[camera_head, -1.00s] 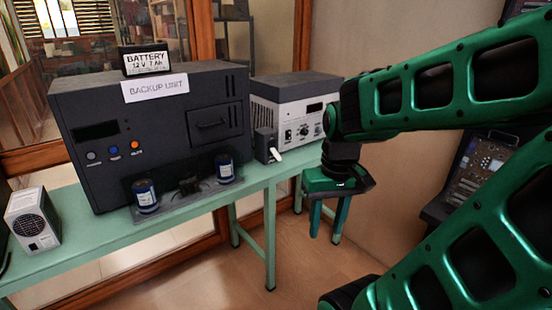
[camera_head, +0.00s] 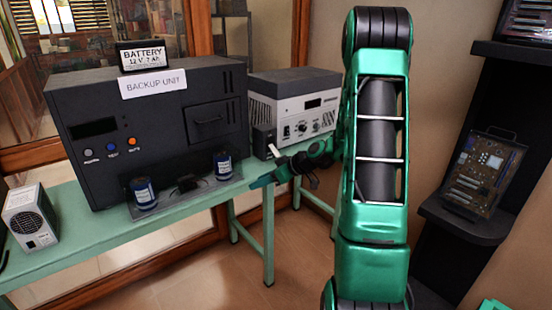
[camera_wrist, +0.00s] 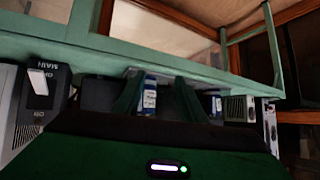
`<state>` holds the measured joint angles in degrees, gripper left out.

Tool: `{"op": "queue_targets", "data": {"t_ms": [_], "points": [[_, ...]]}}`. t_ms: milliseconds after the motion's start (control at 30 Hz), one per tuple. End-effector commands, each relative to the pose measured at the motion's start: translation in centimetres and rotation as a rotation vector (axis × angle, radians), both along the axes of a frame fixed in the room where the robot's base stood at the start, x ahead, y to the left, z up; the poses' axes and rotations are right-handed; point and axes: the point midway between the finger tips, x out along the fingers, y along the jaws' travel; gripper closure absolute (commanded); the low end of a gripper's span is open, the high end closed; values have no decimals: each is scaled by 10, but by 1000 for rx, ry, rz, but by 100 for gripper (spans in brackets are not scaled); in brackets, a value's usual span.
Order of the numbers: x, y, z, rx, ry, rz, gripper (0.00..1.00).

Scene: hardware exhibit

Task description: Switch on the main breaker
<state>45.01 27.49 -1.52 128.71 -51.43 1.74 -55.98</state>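The main breaker (camera_head: 263,141) is a small dark box on the green table, between the backup unit and the grey power supply. Its white lever (camera_head: 274,151) sticks out low at the front. In the wrist view, which looks upside down, the breaker (camera_wrist: 55,98) is at the left, with MAIN and ON lettering. Its lever (camera_wrist: 38,82) lies on the MAIN side, away from ON. My gripper (camera_head: 278,190) is in front of the table edge, just below the breaker and apart from it. In the wrist view its two fingers (camera_wrist: 160,98) are spread and empty.
The backup unit (camera_head: 160,125) has blue cylinders (camera_head: 143,193) on a ledge at its front. The power supply (camera_head: 300,106) stands right of the breaker. A small vented box (camera_head: 30,219) is at the left. A dark shelf (camera_head: 470,220) with a circuit panel is at the right.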

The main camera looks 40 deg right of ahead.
Motion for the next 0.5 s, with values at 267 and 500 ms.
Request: {"op": "queue_targets", "data": {"t_ms": [267, 500], "points": [[43, -68, -12, 59, -330, -117, 62], [47, -145, -19, 68, -561, -315, 62]]}}
